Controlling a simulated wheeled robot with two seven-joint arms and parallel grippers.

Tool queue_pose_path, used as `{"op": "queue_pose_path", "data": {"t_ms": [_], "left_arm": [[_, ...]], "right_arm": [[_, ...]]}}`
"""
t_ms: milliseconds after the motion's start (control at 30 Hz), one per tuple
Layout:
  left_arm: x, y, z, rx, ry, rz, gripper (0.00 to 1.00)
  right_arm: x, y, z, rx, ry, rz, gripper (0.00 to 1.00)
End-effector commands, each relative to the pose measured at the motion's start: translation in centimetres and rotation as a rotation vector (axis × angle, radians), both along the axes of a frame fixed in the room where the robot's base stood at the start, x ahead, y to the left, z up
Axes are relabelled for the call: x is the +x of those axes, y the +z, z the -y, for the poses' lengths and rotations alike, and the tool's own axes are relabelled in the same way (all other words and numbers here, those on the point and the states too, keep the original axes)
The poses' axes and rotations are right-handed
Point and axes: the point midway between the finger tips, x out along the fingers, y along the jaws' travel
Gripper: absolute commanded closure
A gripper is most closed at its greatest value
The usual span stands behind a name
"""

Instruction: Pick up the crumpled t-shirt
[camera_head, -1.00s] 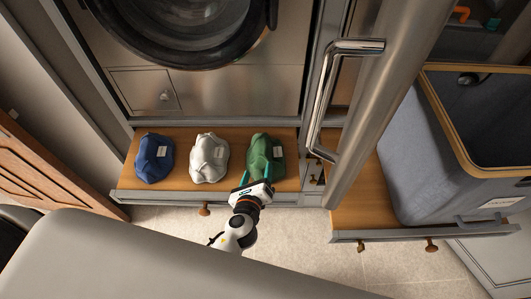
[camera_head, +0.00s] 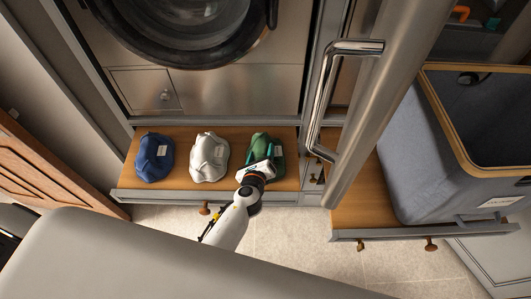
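Three crumpled cloth bundles with white labels lie in a row on the wooden bench shelf (camera_head: 118,182): a blue one (camera_head: 154,158), a white one (camera_head: 209,158) and a green one (camera_head: 262,143). Which of them is the t-shirt I cannot tell from the labels. My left gripper (camera_head: 270,154) is at the green bundle, over its front part, with teal fingertips against or just above the cloth. The fingers partly hide the green cloth, and whether they are open or closed is unclear. My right gripper is not in view.
A washing machine with a round door (camera_head: 185,25) stands behind the shelf. A thick metal post and a chrome handle (camera_head: 321,105) rise to the right of the bundles. A grey hamper with a wooden rim (camera_head: 450,125) stands on the right-hand bench. Tiled floor (camera_head: 290,245) lies in front.

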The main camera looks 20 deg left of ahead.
Motion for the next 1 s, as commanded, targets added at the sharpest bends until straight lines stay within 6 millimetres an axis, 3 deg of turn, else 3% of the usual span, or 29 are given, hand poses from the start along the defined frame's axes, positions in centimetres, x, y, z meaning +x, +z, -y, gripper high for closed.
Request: {"op": "queue_pose_path", "data": {"t_ms": [33, 267, 567, 833, 1000], "left_arm": [[0.0, 0.0, 0.0, 0.0, 0.0, 0.0, 0.48], [0.0, 0.0, 0.0, 0.0, 0.0, 0.0, 0.86], [0.0, 0.8, 0.0, -0.002, 0.001, 0.002, 0.87], [0.0, 6.3, 0.0, 0.0, -0.001, 0.003, 0.87], [0.0, 8.9, 0.0, 0.001, -0.001, 0.004, 0.87]], "right_arm": [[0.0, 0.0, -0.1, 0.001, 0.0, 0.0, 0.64], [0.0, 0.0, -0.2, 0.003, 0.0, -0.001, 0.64], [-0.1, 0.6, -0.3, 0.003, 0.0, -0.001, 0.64], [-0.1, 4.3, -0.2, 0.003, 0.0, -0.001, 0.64], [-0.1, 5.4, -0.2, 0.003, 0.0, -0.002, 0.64]]}}
